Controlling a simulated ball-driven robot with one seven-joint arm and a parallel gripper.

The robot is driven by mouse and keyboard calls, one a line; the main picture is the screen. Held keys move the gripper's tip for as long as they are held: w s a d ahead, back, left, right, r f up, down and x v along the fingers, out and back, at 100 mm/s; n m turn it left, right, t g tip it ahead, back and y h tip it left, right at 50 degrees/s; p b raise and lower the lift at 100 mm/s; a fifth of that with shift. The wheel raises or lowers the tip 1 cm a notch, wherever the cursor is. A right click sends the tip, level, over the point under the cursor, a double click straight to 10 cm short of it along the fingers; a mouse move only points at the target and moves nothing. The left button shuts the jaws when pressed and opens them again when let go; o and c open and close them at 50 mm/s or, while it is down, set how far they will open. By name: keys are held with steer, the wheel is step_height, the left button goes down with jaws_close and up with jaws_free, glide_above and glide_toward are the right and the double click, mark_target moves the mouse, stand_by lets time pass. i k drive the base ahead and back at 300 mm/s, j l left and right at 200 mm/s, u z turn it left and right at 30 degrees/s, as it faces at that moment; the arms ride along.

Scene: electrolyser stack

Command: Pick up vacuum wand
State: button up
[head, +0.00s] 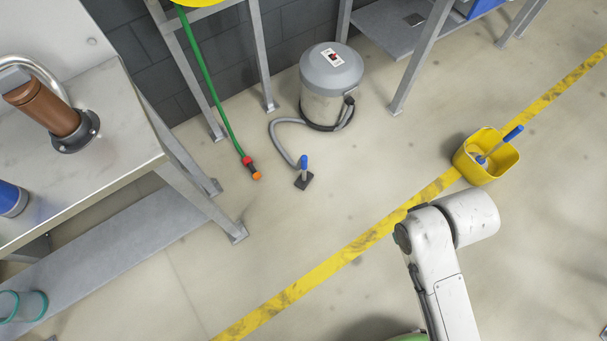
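The vacuum wand (304,171) is on the floor near the middle of the head view. It has a blue handle on top and a dark flat foot. A grey hose (278,139) runs from it to the grey vacuum canister (327,86), which stands on the floor behind it by the wall. A white arm of mine shows at the lower right, apart from the wand and on the other side of the yellow floor line. My gripper is not seen in this view.
A metal bench (137,116) stands at left. A green hose (205,70) with an orange-tipped nozzle (256,175) hangs to the floor left of the wand. A yellow bucket (492,168) holding a blue-handled tool stands at right. Floor (330,215) between wand and yellow line (330,264) is clear.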

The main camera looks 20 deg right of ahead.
mark_target(305, 177)
steer(key=i+l+u, duration=0.1)
steer(key=l, duration=0.25)
steer(key=i+l+u, duration=0.1)
steer(key=i+l, duration=0.25)
steer(key=i+l+u, duration=0.1)
steer(key=l, duration=0.25)
steer(key=i+l, duration=0.25)
steer(key=l, duration=0.15)
steer(key=i+l+u, duration=0.15)
steer(key=l, duration=0.2)
steer(key=i+l+u, duration=0.1)
steer(key=l, duration=0.3)
steer(key=i, duration=0.1)
